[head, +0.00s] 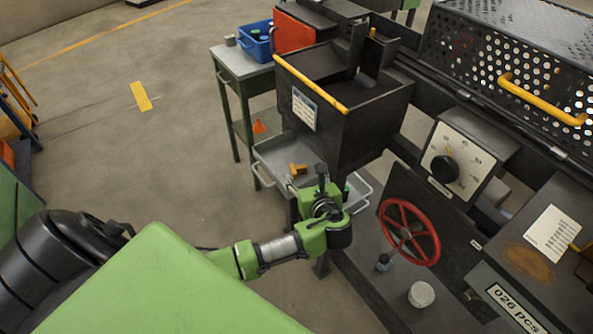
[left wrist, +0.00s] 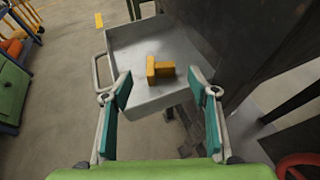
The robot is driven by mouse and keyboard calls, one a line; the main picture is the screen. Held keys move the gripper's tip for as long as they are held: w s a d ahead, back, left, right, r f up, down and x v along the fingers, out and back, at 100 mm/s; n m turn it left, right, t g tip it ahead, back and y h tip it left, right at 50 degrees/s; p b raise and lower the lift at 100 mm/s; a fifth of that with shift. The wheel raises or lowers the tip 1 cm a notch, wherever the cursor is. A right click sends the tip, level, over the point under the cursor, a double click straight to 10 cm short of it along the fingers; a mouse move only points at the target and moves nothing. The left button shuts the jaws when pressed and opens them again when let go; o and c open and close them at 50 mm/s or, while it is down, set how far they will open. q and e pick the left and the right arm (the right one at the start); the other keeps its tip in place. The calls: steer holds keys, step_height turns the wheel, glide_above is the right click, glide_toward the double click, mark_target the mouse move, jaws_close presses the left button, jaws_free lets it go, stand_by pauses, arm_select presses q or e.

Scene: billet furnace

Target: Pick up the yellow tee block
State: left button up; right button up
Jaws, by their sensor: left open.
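The yellow tee block (head: 297,169) lies in the grey metal tray (head: 272,160) below the dark machine box. In the left wrist view the tee block (left wrist: 160,69) rests on the tray floor (left wrist: 130,85), near the tray's front edge. My left gripper (left wrist: 160,95) is open, with its teal-padded fingers spread left and right of the block in the picture and apart from it. In the head view my left wrist is beside the tray and covers part of it; the fingers are mostly hidden there. My right gripper is not in view.
The dark machine box (head: 345,115) with a yellow-edged rim stands directly above and beside the tray. A red handwheel (head: 409,232) and a dial panel (head: 455,160) are to the right. A green table (head: 246,72) holds a blue bin (head: 257,42).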

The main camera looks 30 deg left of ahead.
mark_target(299, 166)
arm_select(q)
steer(key=x, duration=0.8)
steer(key=shift+s+f+b, duration=0.1)
steer(key=shift+b, duration=0.2)
steer(key=shift+d, duration=0.1)
steer(key=c, duration=1.4)
